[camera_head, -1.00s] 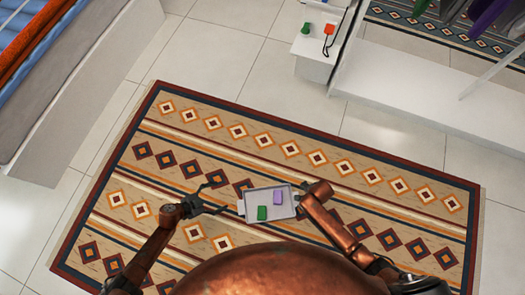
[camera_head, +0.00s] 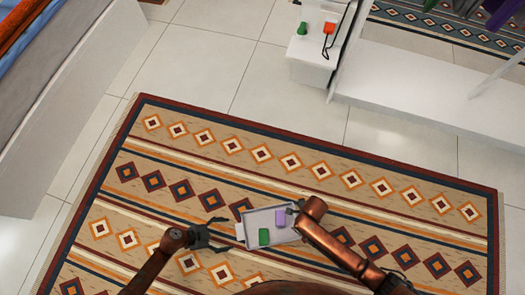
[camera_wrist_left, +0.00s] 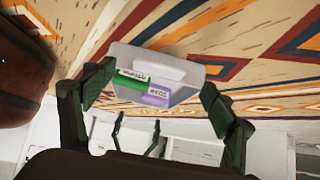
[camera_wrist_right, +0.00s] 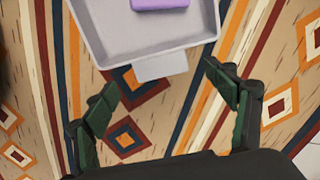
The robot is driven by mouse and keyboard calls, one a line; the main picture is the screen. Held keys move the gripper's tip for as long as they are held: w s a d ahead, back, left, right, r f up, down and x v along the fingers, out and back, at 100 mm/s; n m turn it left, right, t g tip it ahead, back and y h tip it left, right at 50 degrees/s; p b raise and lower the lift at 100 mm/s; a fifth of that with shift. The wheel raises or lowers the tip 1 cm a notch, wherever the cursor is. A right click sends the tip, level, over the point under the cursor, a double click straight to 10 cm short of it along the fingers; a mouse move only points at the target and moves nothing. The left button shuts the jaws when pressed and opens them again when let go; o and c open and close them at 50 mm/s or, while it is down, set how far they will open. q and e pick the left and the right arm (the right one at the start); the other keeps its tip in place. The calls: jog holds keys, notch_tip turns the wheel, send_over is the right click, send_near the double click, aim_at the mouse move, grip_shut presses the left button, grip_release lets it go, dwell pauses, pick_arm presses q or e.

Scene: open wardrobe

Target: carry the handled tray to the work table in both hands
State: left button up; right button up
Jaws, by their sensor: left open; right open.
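The grey tray (camera_head: 254,217) shows over the rug, with a pale tab handle at each short end. A green block (camera_head: 263,236) and a purple block (camera_head: 280,217) are in it. My left gripper (camera_head: 226,235) is open just left of the left handle (camera_head: 240,232); in the left wrist view the tray (camera_wrist_left: 190,72) shows beyond its spread fingers. My right gripper is mostly hidden by its arm in the head view. In the right wrist view the right gripper (camera_wrist_right: 160,84) is open, with the right handle (camera_wrist_right: 160,66) just ahead between its fingertips, apparently not gripped.
A patterned rug (camera_head: 190,150) covers the floor. A white surface (camera_head: 312,48) at the top holds a green item (camera_head: 303,28) and a red item (camera_head: 329,28). Bare tiles lie between.

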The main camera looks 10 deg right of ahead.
aim_at(237, 233)
pick_arm(q)
jog(key=x, duration=0.6)
jog(key=shift+d+f, duration=0.2)
jog(key=shift+d, duration=0.1)
pick_arm(e)
notch_tip(237, 233, down, 7)
jog(key=shift+r, duration=0.15)
pick_arm(q)
jog(key=c, duration=1.4)
pick_arm(e)
jog(key=c, duration=1.4)
